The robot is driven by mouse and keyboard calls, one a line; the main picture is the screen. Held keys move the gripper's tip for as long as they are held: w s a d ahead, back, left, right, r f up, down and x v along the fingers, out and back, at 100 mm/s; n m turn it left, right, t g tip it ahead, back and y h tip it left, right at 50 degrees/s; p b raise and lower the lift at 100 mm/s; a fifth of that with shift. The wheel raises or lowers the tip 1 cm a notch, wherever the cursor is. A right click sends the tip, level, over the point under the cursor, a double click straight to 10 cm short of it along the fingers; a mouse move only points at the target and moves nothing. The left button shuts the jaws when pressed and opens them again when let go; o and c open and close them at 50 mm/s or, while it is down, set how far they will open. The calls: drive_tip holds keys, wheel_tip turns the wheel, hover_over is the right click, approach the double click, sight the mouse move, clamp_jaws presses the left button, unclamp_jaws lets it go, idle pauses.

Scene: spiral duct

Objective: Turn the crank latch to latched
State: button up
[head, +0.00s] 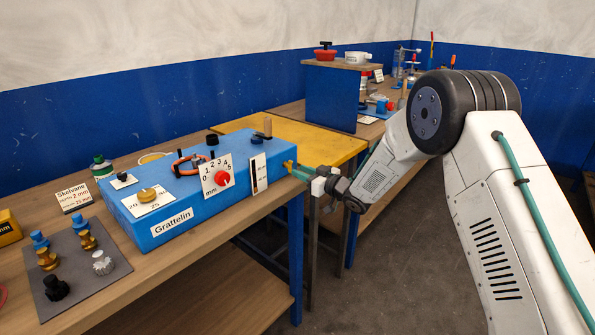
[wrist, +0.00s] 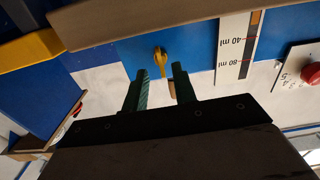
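A small yellow crank latch (head: 289,164) is on the right end of the blue box labelled Grattelin (head: 175,232). In the wrist view the yellow latch (wrist: 160,62) shows against the blue face, just past my fingertips and about in line with the gap between them. My gripper (head: 298,172) has teal fingers and points at that end of the box. In the wrist view my gripper (wrist: 161,70) is open, its two fingers apart. I cannot tell whether either finger touches the latch. The latch's exact turn is too small to tell.
The box carries a red knob on a numbered scale (head: 218,176), a vertical ml scale (head: 258,172), a brass knob (head: 147,195) and an orange-red ring handle (head: 188,163). A grey plate (head: 75,270) with fittings lies left. A yellow table (head: 322,146) stands behind my gripper.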

drive_tip(key=v, duration=0.5)
drive_tip(key=s+d+f+m+g+h, duration=0.1)
drive_tip(key=d+f+m+h, duration=0.2)
drive_tip(key=d+f+h, duration=0.55)
drive_tip(key=s+d+r+m+g+h, duration=0.3)
drive_tip(key=s+d+r+h, duration=0.15)
drive_tip(key=s+d, duration=0.55)
drive_tip(key=s+d+r+m+g, duration=0.1)
drive_tip(key=s+r, duration=0.5)
drive_tip(key=s, duration=0.8)
drive_tip(key=s+d+r+m+g, duration=0.2)
drive_tip(key=s+r, duration=0.4)
drive_tip(key=s, duration=0.8)
drive_tip(key=s+d+r+m+g+h, duration=0.1)
drive_tip(key=s+r, duration=0.6)
drive_tip(key=s, duration=0.7)
drive_tip(key=shift+d+m+g, duration=0.3)
drive_tip(key=shift+d+g, duration=0.5)
drive_tip(key=shift+d, duration=0.4)
